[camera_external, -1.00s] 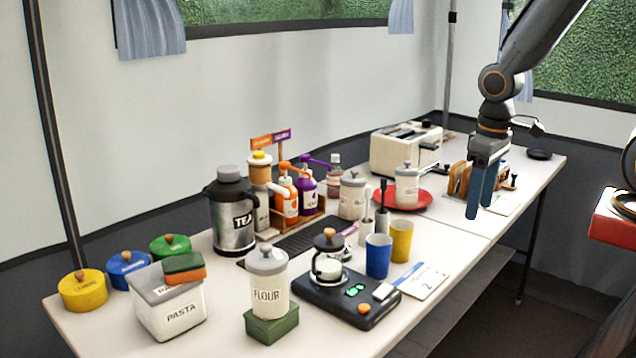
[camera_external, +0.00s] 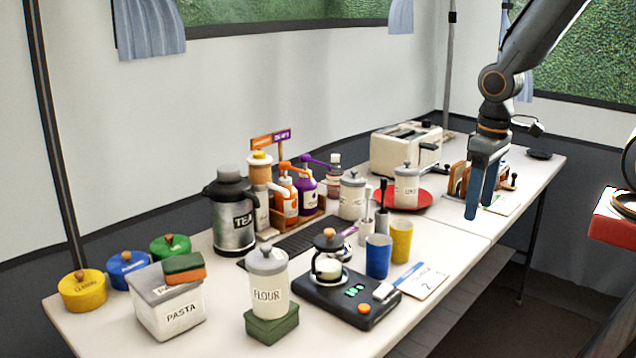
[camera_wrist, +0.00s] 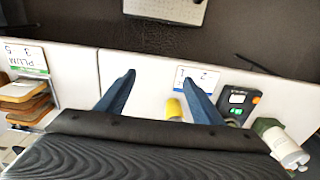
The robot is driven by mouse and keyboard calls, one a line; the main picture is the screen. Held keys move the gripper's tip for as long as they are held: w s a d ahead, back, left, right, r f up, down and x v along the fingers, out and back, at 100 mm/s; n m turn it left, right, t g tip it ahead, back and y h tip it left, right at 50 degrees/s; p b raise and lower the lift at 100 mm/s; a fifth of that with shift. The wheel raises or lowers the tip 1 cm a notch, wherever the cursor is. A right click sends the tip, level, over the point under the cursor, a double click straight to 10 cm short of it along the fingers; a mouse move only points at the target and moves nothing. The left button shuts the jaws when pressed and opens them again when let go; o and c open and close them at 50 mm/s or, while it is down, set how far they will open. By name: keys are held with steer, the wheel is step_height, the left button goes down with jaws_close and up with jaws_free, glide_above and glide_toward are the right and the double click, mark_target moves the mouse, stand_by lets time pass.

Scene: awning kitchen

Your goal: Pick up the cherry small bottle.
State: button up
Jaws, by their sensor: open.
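A small clear bottle (camera_external: 334,180) with a pale cap and dark contents stands towards the back of the table in the external view, just right of the purple pump bottle. Its label is too small to read, so I cannot confirm that it is the cherry one. Its lower part is partly hidden by a canister. My gripper (camera_external: 480,209) is open and empty, pointing down above the right part of the table, well to the right of this bottle. In the wrist view my gripper (camera_wrist: 159,79) shows both blue fingers apart, with nothing between them. I do not see the bottle there.
Pump bottles in a wooden rack (camera_external: 312,220), a canister (camera_external: 352,197) and a red plate (camera_external: 414,198) with another canister crowd the bottle. A toaster (camera_external: 400,150) stands behind. Blue (camera_external: 378,258) and yellow (camera_external: 400,242) cups stand in front.

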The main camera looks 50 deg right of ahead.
steer(key=shift+r, duration=0.1)
step_height(320, 180, up, 5)
steer(key=t, duration=0.4)
glide_above(335, 177)
steer(key=s+d, duration=0.2)
steer(key=d, duration=0.1)
steer(key=shift+n, duration=0.3)
steer(key=f, duration=0.9)
steer(key=shift+w+a+f, duration=0.1)
steer(key=shift+w+a, duration=0.05)
steer(key=shift+w, duration=0.05)
steer(key=shift+a+p+x, duration=0.2)
steer(key=shift+p+x, duration=0.35)
steer(key=shift+x, duration=1.4)
steer(key=shift+a+p+x, duration=0.15)
steer(key=shift+p+x, duration=0.4)
steer(key=shift+x, duration=1.45)
steer(key=shift+c, duration=0.2)
steer(key=c, duration=1.1)
